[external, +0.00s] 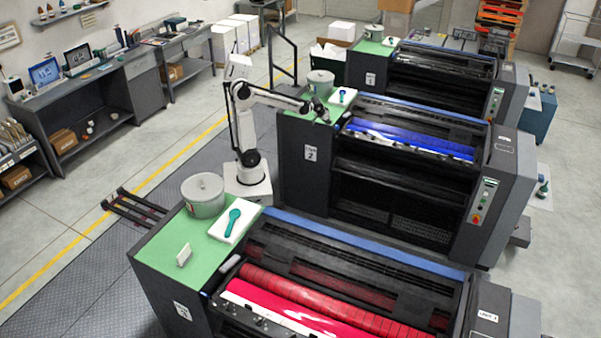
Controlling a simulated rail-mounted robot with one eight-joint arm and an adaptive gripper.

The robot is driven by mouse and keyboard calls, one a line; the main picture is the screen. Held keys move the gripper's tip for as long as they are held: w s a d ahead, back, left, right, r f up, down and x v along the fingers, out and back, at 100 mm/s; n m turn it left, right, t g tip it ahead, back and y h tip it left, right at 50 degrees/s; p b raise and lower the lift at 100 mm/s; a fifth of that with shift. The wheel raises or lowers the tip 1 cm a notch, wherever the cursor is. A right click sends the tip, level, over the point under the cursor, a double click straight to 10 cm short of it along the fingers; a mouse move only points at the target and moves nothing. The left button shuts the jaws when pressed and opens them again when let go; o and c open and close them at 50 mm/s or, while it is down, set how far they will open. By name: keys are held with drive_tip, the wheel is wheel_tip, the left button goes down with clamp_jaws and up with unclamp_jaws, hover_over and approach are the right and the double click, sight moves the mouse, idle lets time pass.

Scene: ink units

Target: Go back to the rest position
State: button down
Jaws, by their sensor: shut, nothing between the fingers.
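My gripper (322,112) is at the end of my white and dark arm, above the left end of the middle ink unit (311,190). It is small here, and it is shut and empty. A grey lidded pot (320,80) stands just behind it on that unit's green top. A white pad with a blue tool (342,96) lies just to its right. I cannot tell whether the gripper touches anything.
The far unit (420,85) stands behind. The floor aisle left of the units is mostly clear.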

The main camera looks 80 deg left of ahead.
drive_tip(key=s+d+f+m+h, duration=0.2)
drive_tip(key=s+d+m, duration=0.1)
drive_tip(key=s+d, duration=0.6)
drive_tip(key=s+d+f+m+t+h, duration=0.1)
drive_tip(key=s+d+m, duration=0.3)
drive_tip(key=s+d, duration=0.6)
drive_tip(key=s+f+h, duration=0.1)
drive_tip(key=s, duration=0.1)
drive_tip(key=shift+s+t+b, duration=0.3)
